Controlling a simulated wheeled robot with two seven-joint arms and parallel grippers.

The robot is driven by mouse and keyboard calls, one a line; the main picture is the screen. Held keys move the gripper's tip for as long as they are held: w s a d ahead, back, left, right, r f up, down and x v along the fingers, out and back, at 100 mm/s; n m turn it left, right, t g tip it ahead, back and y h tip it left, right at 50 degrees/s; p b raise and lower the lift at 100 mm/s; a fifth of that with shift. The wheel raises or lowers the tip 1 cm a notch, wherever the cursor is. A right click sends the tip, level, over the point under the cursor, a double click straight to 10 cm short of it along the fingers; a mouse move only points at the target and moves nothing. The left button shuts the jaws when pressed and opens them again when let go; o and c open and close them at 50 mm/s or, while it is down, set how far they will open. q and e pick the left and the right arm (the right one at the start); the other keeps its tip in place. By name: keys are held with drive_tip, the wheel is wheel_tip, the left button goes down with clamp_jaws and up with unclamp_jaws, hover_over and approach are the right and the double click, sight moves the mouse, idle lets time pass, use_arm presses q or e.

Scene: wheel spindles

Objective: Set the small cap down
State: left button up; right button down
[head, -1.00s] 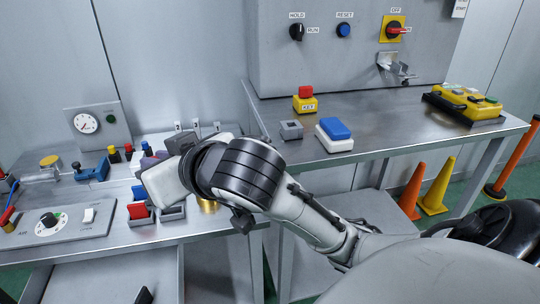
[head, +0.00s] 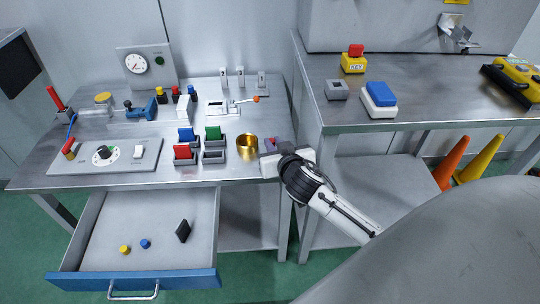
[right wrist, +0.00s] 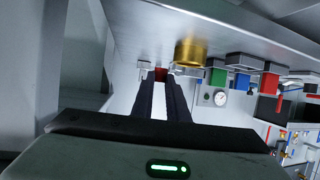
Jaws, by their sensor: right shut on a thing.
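My right gripper (head: 268,146) is at the right end of the left table, just right of a brass cup (head: 247,147). In the right wrist view its two dark fingers (right wrist: 161,78) close on a small red thing (right wrist: 160,73), which seems to be the small cap. Only a little of it shows between the fingertips, and in the head view it is mostly hidden by the gripper. A yellow cap (head: 125,250) and a blue cap (head: 145,244) lie in the open drawer (head: 95,270). My left gripper is not in view.
Red, blue and green blocks in grey holders (head: 214,157) stand left of the cup. A black block (head: 183,231) is in the drawer, which has much bare floor. A second table (head: 340,117) stands to the right.

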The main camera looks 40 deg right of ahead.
drive_tip(key=shift+f+b, duration=0.45)
drive_tip(key=shift+f, duration=2.05)
drive_tip(key=shift+f, duration=0.15)
drive_tip(key=shift+f, duration=0.15)
drive_tip(key=c, duration=1.7)
unclamp_jaws()
drive_tip(key=shift+c, duration=0.2)
